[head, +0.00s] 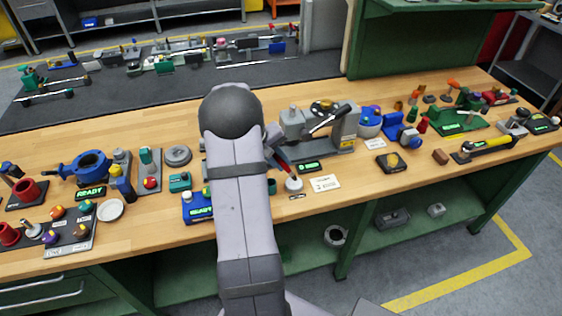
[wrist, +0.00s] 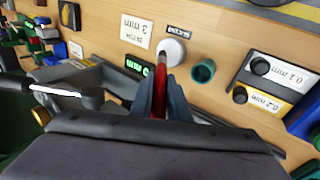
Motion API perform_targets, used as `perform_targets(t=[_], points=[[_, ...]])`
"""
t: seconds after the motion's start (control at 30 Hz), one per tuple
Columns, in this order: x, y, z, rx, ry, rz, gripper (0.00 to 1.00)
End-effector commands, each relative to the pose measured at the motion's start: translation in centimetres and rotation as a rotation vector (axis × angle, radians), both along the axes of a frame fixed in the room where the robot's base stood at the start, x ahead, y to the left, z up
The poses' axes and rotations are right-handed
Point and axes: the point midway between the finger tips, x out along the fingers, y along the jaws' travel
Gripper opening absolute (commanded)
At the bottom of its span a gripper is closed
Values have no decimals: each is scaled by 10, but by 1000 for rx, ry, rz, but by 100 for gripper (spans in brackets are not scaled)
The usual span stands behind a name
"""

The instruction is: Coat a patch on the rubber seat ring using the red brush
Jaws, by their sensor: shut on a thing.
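My gripper (wrist: 163,105) is shut on the red brush (wrist: 159,88), whose red handle shows between the dark fingers in the wrist view. In the head view a bit of the red brush (head: 283,163) shows just right of my arm. The brush points toward a small white pot (wrist: 172,50), which also stands near the bench's front in the head view (head: 294,184). The brush end overlaps the pot in the wrist view; I cannot tell whether it is inside or above it. I cannot clearly make out the rubber seat ring; a grey ring-shaped disc (head: 178,155) lies left of my arm.
A teal cup (wrist: 203,70) stands beside the pot. A label card (head: 325,183) lies to the pot's right in the head view. A blue valve body (head: 90,162) is at left. Bare wood lies at front right.

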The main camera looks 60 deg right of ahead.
Motion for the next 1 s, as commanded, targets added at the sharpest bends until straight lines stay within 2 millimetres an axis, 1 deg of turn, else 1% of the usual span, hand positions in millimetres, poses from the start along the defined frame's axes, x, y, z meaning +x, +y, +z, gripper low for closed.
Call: perform_targets(t=[1.0], points=[[0,0,-11,0,0,0,0]])
